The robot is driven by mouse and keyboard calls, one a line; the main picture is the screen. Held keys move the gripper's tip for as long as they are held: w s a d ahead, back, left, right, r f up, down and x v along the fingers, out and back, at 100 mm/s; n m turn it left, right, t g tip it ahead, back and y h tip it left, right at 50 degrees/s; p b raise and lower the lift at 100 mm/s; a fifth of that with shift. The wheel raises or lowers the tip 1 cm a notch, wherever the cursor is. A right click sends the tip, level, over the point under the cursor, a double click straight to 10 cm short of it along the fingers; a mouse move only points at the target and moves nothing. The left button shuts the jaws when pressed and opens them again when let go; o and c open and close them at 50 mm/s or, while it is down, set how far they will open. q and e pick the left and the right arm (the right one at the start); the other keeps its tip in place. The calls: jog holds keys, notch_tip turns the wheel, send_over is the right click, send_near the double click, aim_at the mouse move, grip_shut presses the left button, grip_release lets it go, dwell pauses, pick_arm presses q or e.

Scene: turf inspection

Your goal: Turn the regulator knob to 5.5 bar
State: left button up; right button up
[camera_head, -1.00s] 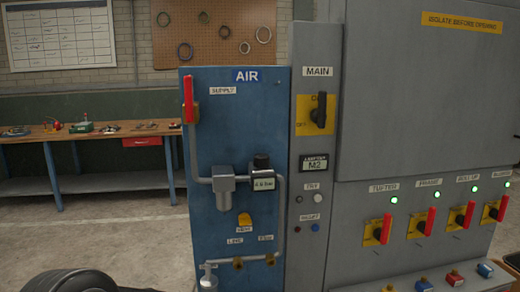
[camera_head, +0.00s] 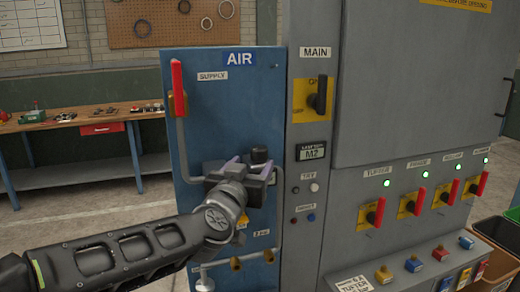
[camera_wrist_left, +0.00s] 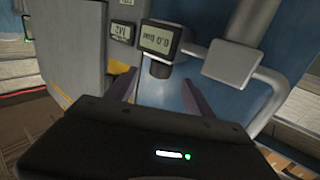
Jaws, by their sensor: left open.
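The black regulator knob (camera_head: 259,155) is on the blue air panel (camera_head: 225,110). In the left wrist view, which is upside down, the knob (camera_wrist_left: 160,69) adjoins its small display (camera_wrist_left: 160,39); the reading is too blurred for me to be sure of. My left gripper (camera_head: 250,167) is open in front of the regulator. In the left wrist view its two fingers (camera_wrist_left: 158,82) point at the knob, one on each side in the picture, with visible gaps. I cannot tell whether the tips reach past it. My gripper hides the display in the head view. My right gripper is not in view.
A red supply handle (camera_head: 178,88) is on the panel's upper left. Grey pipework and a grey block (camera_wrist_left: 231,62) lie beside the regulator. To the right is a grey cabinet with a main switch (camera_head: 318,96) and several red-handled switches. A workbench (camera_head: 80,120) stands behind left.

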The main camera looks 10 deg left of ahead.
aim_at(257, 155)
pick_arm(q)
jog(key=shift+s+a+r, duration=0.1)
jog(key=shift+a+r, duration=0.05)
jog(key=shift+r, duration=0.15)
jog(key=shift+w+f, duration=0.1)
jog(key=shift+w, duration=0.1)
jog(key=shift+s, duration=0.1)
jog(key=w, duration=0.8)
jog(key=shift+p, duration=0.35)
jog(key=shift+s, duration=0.1)
